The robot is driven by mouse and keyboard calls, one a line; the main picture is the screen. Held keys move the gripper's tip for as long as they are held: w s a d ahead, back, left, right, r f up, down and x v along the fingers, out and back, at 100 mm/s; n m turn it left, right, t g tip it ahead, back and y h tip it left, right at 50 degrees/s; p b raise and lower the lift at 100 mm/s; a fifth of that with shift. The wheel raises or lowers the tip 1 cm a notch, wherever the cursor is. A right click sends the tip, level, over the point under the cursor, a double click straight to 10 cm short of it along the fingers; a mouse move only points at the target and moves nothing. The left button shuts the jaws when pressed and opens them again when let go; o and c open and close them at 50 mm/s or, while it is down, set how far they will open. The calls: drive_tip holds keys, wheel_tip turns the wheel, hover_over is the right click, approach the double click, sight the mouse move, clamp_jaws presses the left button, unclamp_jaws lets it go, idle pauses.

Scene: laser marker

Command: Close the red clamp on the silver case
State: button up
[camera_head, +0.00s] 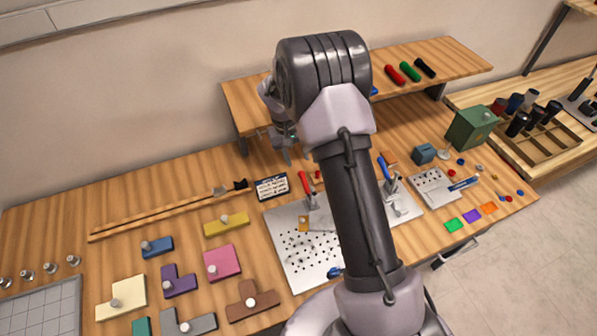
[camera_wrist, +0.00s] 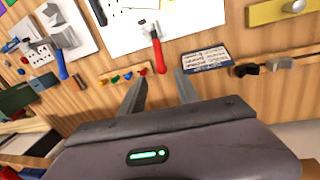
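The red clamp (camera_head: 305,184) stands at the back edge of a pale perforated plate (camera_head: 293,263), its red handle sticking up. In the wrist view the red clamp (camera_wrist: 159,55) is just beyond the fingertips, its handle pointing toward my gripper. A small silvery piece with an orange end (camera_head: 304,223) lies by its base; I cannot tell if this is the silver case, and my arm partly covers the area. My gripper (camera_head: 285,147) is above the back of the table, behind the clamp. In the wrist view my gripper (camera_wrist: 162,76) is open and empty, apart from the handle.
A blue-handled clamp (camera_head: 385,170) stands to the right. A raised shelf (camera_head: 446,57) with coloured cylinders is behind my arm. A printed card (camera_head: 271,187) lies left of the red clamp. Small coloured pieces (camera_wrist: 122,76) lie near the fingers. Knobbed blocks (camera_head: 222,262) fill the left.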

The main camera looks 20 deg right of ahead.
sight(303, 177)
drive_tip(key=f, duration=0.3)
drive_tip(key=d+f, duration=0.1)
drive_tip(key=f, duration=0.3)
drive_tip(key=d+f+b, duration=0.1)
drive_tip(key=f, duration=0.3)
drive_tip(key=shift+f, duration=0.25)
drive_tip(key=shift+c, duration=0.2)
clamp_jaws()
idle(0.6)
